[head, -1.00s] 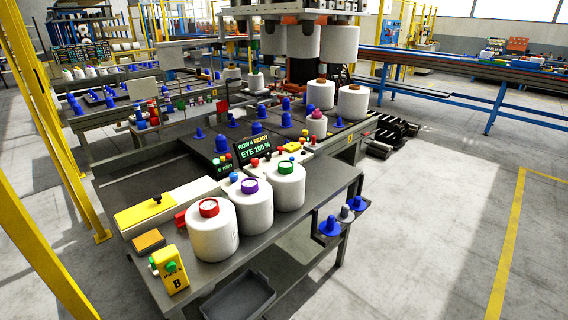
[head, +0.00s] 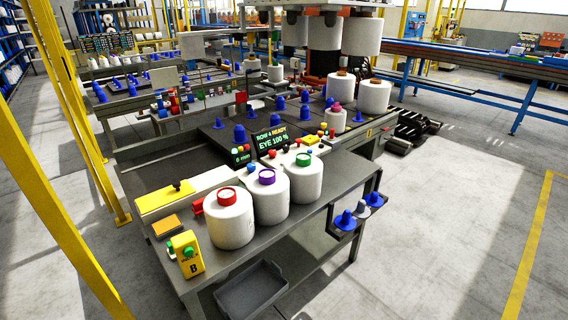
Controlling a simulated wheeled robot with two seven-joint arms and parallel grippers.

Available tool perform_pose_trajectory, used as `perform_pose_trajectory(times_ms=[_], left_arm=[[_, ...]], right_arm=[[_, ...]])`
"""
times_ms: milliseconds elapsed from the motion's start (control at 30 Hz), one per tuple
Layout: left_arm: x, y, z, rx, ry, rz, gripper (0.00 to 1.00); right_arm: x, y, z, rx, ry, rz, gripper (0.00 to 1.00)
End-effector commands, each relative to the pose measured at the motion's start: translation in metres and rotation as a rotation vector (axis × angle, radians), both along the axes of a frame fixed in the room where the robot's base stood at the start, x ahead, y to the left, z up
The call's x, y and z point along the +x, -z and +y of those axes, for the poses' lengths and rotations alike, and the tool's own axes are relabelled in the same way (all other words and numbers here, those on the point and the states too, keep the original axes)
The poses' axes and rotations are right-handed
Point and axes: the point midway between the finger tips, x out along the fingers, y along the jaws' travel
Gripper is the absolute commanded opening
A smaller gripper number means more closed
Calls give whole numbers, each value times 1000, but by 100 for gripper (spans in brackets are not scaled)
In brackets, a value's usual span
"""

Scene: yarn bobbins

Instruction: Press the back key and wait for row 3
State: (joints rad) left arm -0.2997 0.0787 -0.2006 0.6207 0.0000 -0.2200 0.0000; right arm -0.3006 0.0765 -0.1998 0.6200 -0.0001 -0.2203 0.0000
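The dark display (head: 271,141) at the back of the near table reads "ROW 4 READY" and "EYE 100 %" in lit letters. A smaller readout (head: 241,158) to its left appears to show "0 mm". A pale key panel (head: 290,158) in front of the display carries small coloured buttons, among them a red one (head: 272,153). More small buttons sit just left of the display. I cannot tell which is the back key. Neither of my grippers is in view.
Three white bobbins with red (head: 230,220), purple (head: 270,198) and green (head: 303,178) tops stand on the grey table (head: 262,243). A yellow box marked B (head: 188,256) is at the front left corner. Blue cones (head: 345,220) sit at the right edge. Floor to the right is clear.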

Motion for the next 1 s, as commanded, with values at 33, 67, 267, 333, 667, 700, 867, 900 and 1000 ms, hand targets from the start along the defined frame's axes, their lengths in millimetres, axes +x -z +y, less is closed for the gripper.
perform_pose_trajectory(times_ms=[33, 67, 267, 333, 667, 700, 867, 900, 1000], left_arm=[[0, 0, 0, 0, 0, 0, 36], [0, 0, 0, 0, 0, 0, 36], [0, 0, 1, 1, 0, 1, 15], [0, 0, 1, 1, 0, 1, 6], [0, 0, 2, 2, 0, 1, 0], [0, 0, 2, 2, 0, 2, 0], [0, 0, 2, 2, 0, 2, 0], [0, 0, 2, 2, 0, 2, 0], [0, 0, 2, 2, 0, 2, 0]], right_arm=[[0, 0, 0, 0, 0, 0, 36], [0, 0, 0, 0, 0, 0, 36], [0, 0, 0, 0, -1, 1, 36], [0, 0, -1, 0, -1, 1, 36], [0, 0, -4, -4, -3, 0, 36], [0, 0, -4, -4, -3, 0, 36], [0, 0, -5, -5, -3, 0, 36], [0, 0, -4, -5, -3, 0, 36], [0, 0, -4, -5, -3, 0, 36]])
